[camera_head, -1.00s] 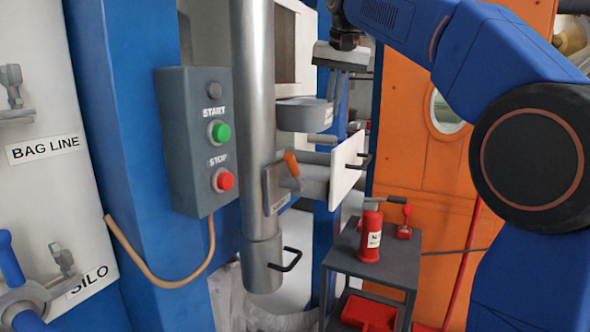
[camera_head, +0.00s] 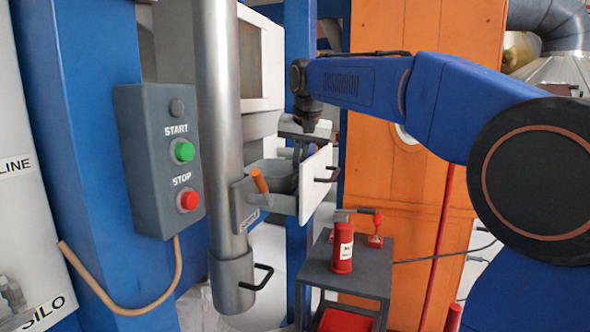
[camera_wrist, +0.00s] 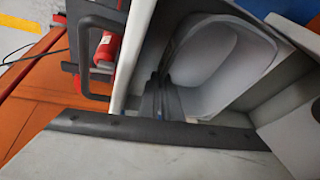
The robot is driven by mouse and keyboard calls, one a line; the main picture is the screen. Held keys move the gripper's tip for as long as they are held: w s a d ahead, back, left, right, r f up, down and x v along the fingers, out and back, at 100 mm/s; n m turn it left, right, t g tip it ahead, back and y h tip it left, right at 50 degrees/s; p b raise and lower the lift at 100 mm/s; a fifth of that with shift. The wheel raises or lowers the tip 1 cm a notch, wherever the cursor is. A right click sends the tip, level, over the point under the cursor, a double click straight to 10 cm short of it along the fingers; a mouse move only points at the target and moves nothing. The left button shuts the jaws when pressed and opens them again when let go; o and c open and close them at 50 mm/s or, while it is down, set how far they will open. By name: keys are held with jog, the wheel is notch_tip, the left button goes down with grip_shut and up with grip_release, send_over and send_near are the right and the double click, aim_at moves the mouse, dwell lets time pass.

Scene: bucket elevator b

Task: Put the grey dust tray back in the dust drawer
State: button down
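The grey dust tray (camera_head: 268,174), a rounded open tub, is down in the dust drawer behind its white front panel (camera_head: 315,183). The drawer stands pulled out, with a black handle on the panel. My gripper (camera_head: 300,153) is above the drawer, just behind the panel, with its fingers pointing down. In the wrist view the gripper's dark fingers (camera_wrist: 164,102) are close together at the rim of the tray (camera_wrist: 225,70) and appear shut on it. The tray's underside is hidden, so I cannot tell whether it rests on the drawer floor.
A steel pipe (camera_head: 217,120) and an orange-handled lever (camera_head: 259,180) stand left of the drawer. A START/STOP box (camera_head: 157,160) is further left. A grey cart (camera_head: 347,270) with a red canister (camera_head: 342,248) stands below right. An orange wall (camera_head: 420,200) is behind.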

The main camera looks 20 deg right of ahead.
jog(key=w, duration=0.3)
jog(key=shift+w, duration=0.2)
jog(key=shift+w+f, duration=0.2)
jog(key=shift+f, duration=0.4)
jog(key=shift+s+f, duration=0.1)
jog(key=shift+f, duration=0.05)
jog(key=c, duration=2)
grip_release()
jog(key=v, duration=1.2)
